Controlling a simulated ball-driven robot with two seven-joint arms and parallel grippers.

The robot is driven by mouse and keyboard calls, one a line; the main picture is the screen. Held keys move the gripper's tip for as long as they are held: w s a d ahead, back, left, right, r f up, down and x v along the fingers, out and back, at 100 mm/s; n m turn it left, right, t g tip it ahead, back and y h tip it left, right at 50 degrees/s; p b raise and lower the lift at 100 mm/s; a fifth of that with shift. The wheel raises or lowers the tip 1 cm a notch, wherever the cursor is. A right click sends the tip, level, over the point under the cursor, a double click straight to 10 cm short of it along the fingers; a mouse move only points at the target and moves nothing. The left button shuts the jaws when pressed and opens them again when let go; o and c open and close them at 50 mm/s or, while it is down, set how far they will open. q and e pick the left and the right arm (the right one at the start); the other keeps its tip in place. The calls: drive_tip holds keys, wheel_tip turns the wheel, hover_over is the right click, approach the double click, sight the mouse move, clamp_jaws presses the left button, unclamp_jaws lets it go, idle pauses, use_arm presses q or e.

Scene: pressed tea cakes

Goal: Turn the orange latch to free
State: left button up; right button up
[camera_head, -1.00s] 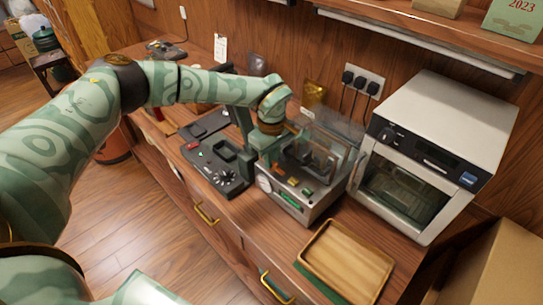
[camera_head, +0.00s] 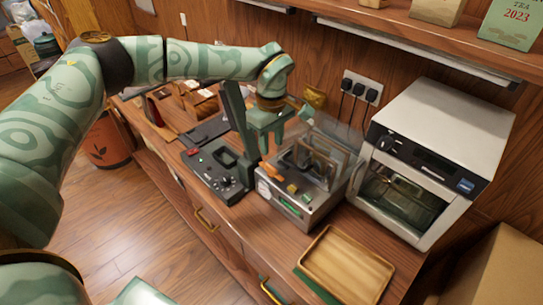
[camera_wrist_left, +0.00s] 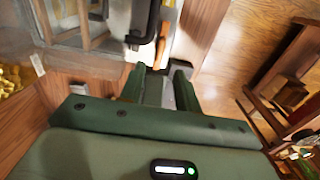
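The orange latch (camera_head: 264,169) shows at the left front of a grey press machine (camera_head: 318,207) with a clear cover. In the left wrist view, an orange bar (camera_wrist_left: 171,28) shows beyond the fingertips, beside a black handle (camera_wrist_left: 147,22). My left gripper (camera_head: 268,147) points down just above the latch. It also shows in the left wrist view (camera_wrist_left: 159,80), its fingers apart with a gap between them. I cannot tell whether a finger touches the latch. My right gripper is not in view.
A black control unit (camera_head: 215,181) stands left of the press. A white oven (camera_head: 440,130) stands to the right. A wooden tray (camera_head: 347,264) lies at the front of the counter. A shelf (camera_head: 420,35) runs above.

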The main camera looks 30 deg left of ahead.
use_arm(q)
wheel_tip(320, 180, up, 8)
idle(0.5)
